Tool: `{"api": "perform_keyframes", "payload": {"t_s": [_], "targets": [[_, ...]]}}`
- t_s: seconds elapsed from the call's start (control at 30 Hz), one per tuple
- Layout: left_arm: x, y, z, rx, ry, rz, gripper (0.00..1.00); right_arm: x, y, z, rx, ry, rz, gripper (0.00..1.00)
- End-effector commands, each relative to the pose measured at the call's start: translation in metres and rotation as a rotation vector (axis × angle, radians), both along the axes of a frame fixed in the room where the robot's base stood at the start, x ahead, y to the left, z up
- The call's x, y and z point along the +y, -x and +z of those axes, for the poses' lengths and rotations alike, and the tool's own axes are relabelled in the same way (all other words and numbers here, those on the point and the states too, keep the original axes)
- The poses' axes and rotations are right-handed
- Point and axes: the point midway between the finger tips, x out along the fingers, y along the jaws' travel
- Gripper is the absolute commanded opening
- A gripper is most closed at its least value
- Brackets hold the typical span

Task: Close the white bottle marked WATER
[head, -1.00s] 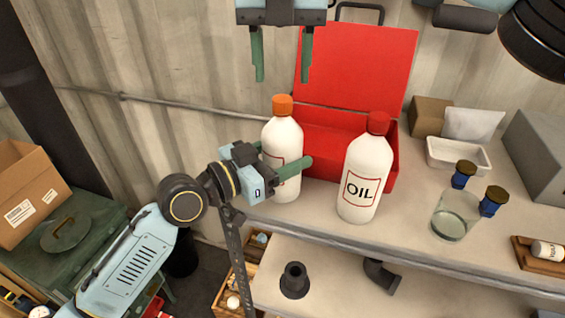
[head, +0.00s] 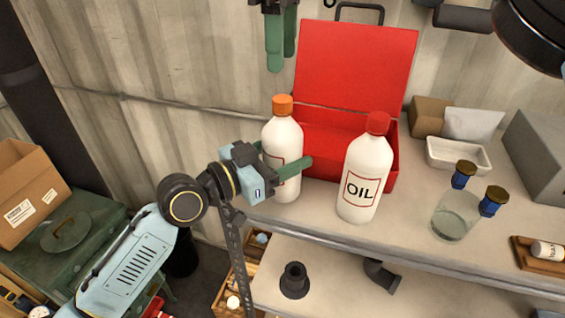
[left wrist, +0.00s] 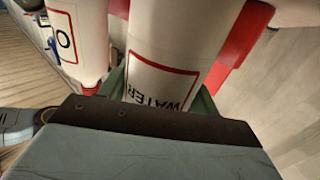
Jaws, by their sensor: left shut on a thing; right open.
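The white bottle marked WATER (head: 290,140) stands upright on the shelf with an orange cap (head: 283,105) sitting on its top. Its label reads in the left wrist view (left wrist: 165,40); in the head view a finger partly covers it. My left gripper (head: 288,168) is shut around the bottle's body from the left, at about mid-height. My right gripper (head: 282,58) hangs above the cap, pointing down, its fingers open and empty, apart from the cap. Whether the cap is screwed tight I cannot tell.
A white OIL bottle (head: 366,175) with a red cap stands close on the right. An open red box (head: 357,60) is behind both. The shelf's front edge is near.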

Motion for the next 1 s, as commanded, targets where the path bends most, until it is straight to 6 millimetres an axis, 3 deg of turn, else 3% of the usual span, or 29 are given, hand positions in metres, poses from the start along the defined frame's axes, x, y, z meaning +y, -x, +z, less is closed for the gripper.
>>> {"api": "perform_keyframes", "payload": {"t_s": [0.13, 0.33, 0.77, 1.0], "targets": [[0.0, 0.0, 0.0, 0.001, 0.001, 0.0, 0.0, 0.0, 0.0, 0.004, 0.001, 0.0, 0.201, 0.45], [0.0, 0.0, 0.0, 0.001, 0.001, 0.0, 0.0, 0.0, 0.001, 0.007, 0.002, 0.001, 0.35, 0.45], [0.0, 0.0, 0.0, 0.001, 0.001, 0.0, 0.0, 0.0, 0.0, 0.006, 0.002, 0.001, 0.373, 0.45], [0.0, 0.0, 0.0, 0.0, 0.0, 0.0, 0.0, -0.001, 0.001, -0.021, 0.004, 0.0, 0.374, 0.45]]}}
